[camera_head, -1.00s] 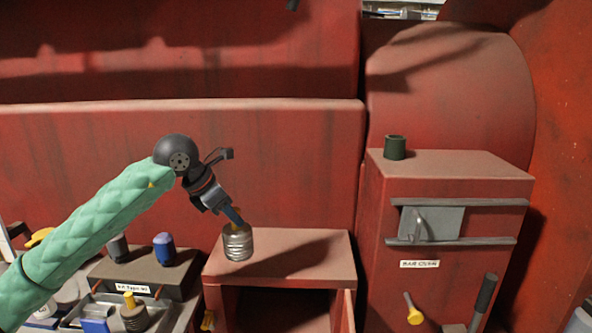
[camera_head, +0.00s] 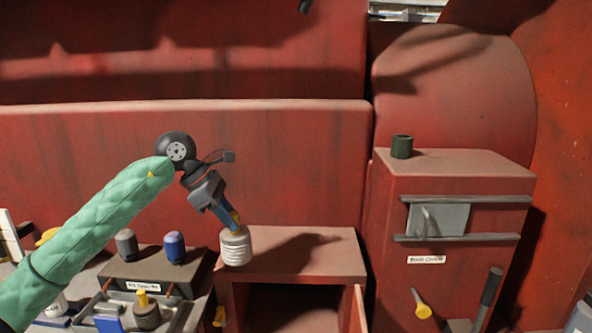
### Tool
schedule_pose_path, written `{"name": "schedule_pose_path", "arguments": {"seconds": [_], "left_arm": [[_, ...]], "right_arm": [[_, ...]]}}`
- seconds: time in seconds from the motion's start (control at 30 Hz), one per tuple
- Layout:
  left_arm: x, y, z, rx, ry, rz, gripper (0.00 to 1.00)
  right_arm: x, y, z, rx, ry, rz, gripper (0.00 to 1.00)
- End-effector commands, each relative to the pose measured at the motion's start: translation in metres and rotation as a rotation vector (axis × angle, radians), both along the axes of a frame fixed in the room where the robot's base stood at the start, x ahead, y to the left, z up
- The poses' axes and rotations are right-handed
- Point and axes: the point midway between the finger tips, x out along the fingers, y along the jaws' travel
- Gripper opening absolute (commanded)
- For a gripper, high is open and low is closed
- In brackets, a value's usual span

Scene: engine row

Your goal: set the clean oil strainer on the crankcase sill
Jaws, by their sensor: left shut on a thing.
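The clean oil strainer (camera_head: 236,247) is a pale ribbed cylinder with a yellow top. My left gripper (camera_head: 233,221) is shut on its top and holds it upright. The strainer shows against the left end of the crankcase sill (camera_head: 310,250), the flat red top of a low open box. I cannot tell whether its base touches the sill. A darker ribbed strainer (camera_head: 147,315) with a yellow top sits in a grey tray at lower left. My right gripper is not in view.
The tray (camera_head: 180,318) and a dark box (camera_head: 140,268) bearing a grey and a blue-topped item stand left of the sill. A taller red cabinet (camera_head: 460,165) with a dark green cup (camera_head: 402,147) stands right. A red wall rises behind. The sill's right part is clear.

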Motion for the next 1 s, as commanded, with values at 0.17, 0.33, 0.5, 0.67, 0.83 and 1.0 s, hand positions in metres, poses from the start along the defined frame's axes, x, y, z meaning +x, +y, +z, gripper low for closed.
{"name": "schedule_pose_path", "arguments": {"seconds": [0.17, 0.33, 0.5, 0.67, 0.83, 1.0], "left_arm": [[-0.002, -0.001, -0.002, 0.0, 0.001, -0.27, 0.0], [-0.007, -0.007, -0.022, 0.001, 0.003, -0.536, 0.0], [-0.016, -0.015, -0.055, 0.001, 0.004, -0.802, 0.0], [-0.026, -0.022, -0.093, 0.003, 0.004, -1.045, 0.0], [-0.043, -0.026, -0.142, 0.002, 0.006, -1.298, 0.0], [-0.066, -0.022, -0.204, 0.003, 0.006, -1.522, 0.0]], "right_arm": [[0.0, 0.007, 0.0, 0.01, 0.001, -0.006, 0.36], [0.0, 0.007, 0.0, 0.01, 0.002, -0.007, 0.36], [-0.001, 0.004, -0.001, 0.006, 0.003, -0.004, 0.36], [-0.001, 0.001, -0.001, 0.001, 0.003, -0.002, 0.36], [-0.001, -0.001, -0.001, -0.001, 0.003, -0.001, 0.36], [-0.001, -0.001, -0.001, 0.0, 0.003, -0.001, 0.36]]}}
